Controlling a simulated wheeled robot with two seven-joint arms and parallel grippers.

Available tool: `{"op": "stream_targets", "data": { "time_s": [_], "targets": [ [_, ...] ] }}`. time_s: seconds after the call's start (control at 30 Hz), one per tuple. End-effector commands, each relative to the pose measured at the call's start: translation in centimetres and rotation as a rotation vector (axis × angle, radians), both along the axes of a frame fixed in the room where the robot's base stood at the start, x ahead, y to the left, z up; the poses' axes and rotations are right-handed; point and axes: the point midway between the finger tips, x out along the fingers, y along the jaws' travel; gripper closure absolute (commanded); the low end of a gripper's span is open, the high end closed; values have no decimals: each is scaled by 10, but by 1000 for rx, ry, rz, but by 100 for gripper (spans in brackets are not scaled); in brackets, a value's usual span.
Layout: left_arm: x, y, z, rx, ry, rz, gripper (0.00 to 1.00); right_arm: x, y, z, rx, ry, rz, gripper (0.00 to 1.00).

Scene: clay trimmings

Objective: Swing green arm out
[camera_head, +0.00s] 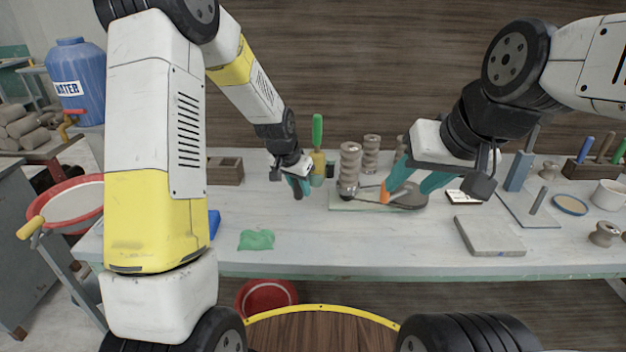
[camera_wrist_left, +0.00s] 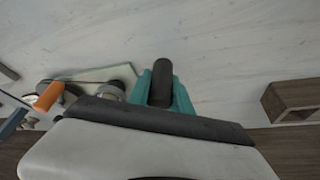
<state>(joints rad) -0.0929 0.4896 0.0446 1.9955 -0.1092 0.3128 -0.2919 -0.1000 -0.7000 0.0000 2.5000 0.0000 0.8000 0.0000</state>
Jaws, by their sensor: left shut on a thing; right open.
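My left gripper (camera_head: 301,187) is shut on a dark cylindrical grip (camera_wrist_left: 163,80). The left wrist view shows the grip between the teal fingers (camera_wrist_left: 165,98), beside a pale green plate (camera_wrist_left: 100,73). In the head view, that plate (camera_head: 345,204) lies on the bench, bearing a stacked clay-coloured post (camera_head: 349,165) and a flat grey disc (camera_head: 408,200). My right gripper (camera_head: 408,182) is open over the plate, close to an orange handle (camera_head: 384,193); contact is unclear. The orange handle also shows in the left wrist view (camera_wrist_left: 48,96). I cannot make out a green arm for certain.
A green-handled tool (camera_head: 317,132) stands behind my left gripper. A green cloth-like piece (camera_head: 256,240) lies on the front left of the bench (camera_head: 330,240). A grey slab (camera_head: 489,236) lies front right. A wooden box (camera_head: 226,170) stands back left. The front middle is clear.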

Motion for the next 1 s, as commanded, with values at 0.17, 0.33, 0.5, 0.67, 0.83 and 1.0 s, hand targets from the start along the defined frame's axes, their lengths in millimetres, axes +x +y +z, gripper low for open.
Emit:
{"op": "stream_targets", "data": {
  "time_s": [0.17, 0.33, 0.5, 0.67, 0.83, 1.0],
  "targets": [
    [10, 22, 0, -2, 0, -81, 100, 0, 0, 0, 0, 0, 0, 53],
    [20, 39, 0, -2, -1, -167, 100, 0, 0, 0, 0, 0, 0, 53],
    [32, 55, 0, -2, -1, -254, 100, 0, 0, 0, 0, 0, 0, 53],
    [44, 70, 0, -2, -1, -334, 100, 0, 0, 0, 0, 0, 0, 53],
    [58, 82, 0, -1, -2, -416, 100, 0, 0, 0, 0, 0, 0, 53],
    [69, 92, 0, -1, -2, -485, 100, 0, 0, 0, 0, 0, 0, 53]
  ]
}}
